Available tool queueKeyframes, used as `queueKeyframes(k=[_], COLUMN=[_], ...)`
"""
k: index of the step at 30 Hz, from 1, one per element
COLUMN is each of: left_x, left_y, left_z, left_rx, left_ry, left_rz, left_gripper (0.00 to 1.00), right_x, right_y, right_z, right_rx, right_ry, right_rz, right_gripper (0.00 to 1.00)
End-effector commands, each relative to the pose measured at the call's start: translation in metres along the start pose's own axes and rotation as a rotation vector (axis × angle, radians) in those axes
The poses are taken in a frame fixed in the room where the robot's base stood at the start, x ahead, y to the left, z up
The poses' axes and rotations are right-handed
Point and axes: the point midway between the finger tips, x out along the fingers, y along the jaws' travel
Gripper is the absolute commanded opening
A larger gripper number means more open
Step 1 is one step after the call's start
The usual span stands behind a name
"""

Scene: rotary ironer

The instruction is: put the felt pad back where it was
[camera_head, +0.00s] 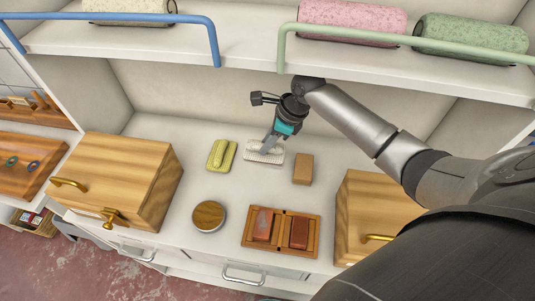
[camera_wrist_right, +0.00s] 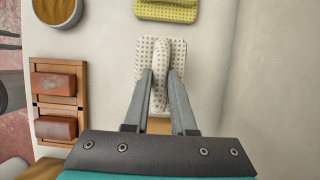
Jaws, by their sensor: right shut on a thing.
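A white speckled pad (camera_head: 274,158) with a raised grip lies flat on the white counter, near the back. It also shows in the right wrist view (camera_wrist_right: 198,62). My right gripper (camera_head: 266,149) reaches down over it, its two fingers on either side of the raised grip and shut on it. The pad looks to be on the counter. A similar yellow-green pad (camera_head: 221,155) with a grip lies just left of it. Which of these is the felt pad I cannot tell by look alone. My left gripper is not in view.
A tan block (camera_head: 303,169) sits right of the white pad. A round wood-topped tin (camera_head: 208,216) and a wooden tray (camera_head: 281,250) with two reddish blocks stand in front. Wooden cabinets (camera_head: 120,175) flank the counter. A shelf (camera_head: 240,62) with rolled cloths overhangs the back.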

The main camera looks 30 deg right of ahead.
Motion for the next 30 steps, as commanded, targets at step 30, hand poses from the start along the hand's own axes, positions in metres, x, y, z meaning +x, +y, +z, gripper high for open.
queueKeyframes(k=[30], left_x=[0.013], left_y=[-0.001], left_z=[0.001], left_rx=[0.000], left_ry=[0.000], left_rz=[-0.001], left_gripper=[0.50], right_x=[0.051], right_y=[-0.004], right_z=[-0.022], right_rx=[-0.001], right_ry=[0.000], right_rz=[-0.003], right_gripper=[0.40])
